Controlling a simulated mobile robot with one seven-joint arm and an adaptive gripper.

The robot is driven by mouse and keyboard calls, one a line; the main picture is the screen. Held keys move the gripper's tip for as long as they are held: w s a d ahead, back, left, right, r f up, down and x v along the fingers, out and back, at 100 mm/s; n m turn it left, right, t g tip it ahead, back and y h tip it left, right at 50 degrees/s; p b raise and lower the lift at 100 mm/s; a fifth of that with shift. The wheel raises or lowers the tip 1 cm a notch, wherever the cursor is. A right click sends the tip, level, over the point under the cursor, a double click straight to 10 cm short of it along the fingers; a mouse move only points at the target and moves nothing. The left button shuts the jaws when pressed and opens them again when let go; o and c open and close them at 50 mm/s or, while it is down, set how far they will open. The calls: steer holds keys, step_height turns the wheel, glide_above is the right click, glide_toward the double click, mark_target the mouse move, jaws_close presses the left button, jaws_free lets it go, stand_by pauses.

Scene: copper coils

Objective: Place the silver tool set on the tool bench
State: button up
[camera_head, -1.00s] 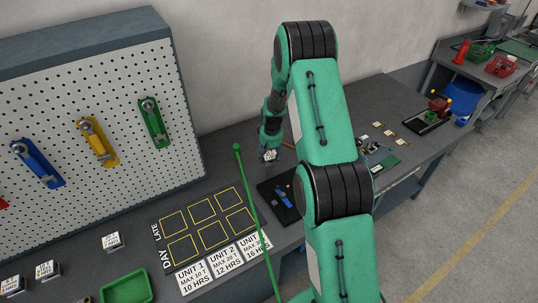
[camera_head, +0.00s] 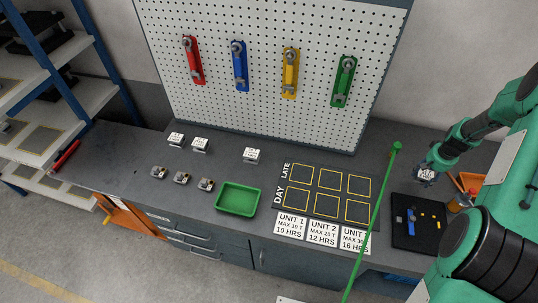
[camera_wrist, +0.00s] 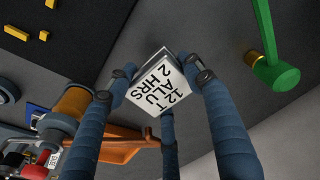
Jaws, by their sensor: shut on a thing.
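My gripper (camera_head: 426,176) is shut on a small labelled block (camera_wrist: 158,84) and holds it over the right part of the tool bench (camera_head: 120,160). In the wrist view, my blue fingers close around the block; its white face reads "12 T ALU 2 HRS". Tools on red (camera_head: 193,62), blue (camera_head: 239,66), yellow (camera_head: 290,74) and green (camera_head: 343,82) backings hang on the pegboard. I cannot pick out a silver tool set for certain. Small silvery pieces (camera_head: 182,178) lie on the bench left of a green tray.
The green tray (camera_head: 238,198) and a DAY/LATE grid board (camera_head: 327,193) lie on the bench. A green rod (camera_head: 372,215) rises beside the grid. A black mat (camera_head: 418,236) with small parts and an orange tray (camera_head: 472,181) are at the right. Shelves stand left.

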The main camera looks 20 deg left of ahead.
steer(key=shift+w+a, duration=0.1)
steer(key=a+r+n+p, duration=0.1)
steer(key=a+r, duration=0.1)
steer(key=a, duration=4)
steer(key=shift+n+g, duration=0.3)
steer(key=shift+g, duration=0.1)
steer(key=s+a, duration=0.2)
steer(key=a, duration=0.4)
steer(key=s+a+b, duration=0.1)
steer(key=a, duration=0.6)
steer(key=s+a+f, duration=0.1)
steer(key=s+a, duration=0.1)
steer(key=a, duration=0.5)
steer(key=shift+s, duration=0.35)
steer(key=s+a, duration=0.3)
steer(key=a, duration=0.2)
steer(key=s+a+b, duration=0.1)
steer(key=s+a, duration=0.3)
steer(key=a, duration=0.2)
steer(key=s+a, duration=0.3)
steer(key=a, duration=0.3)
steer(key=shift+s+f+b, duration=0.3)
steer(key=shift+f+b, duration=0.05)
steer(key=shift+w, duration=0.1)
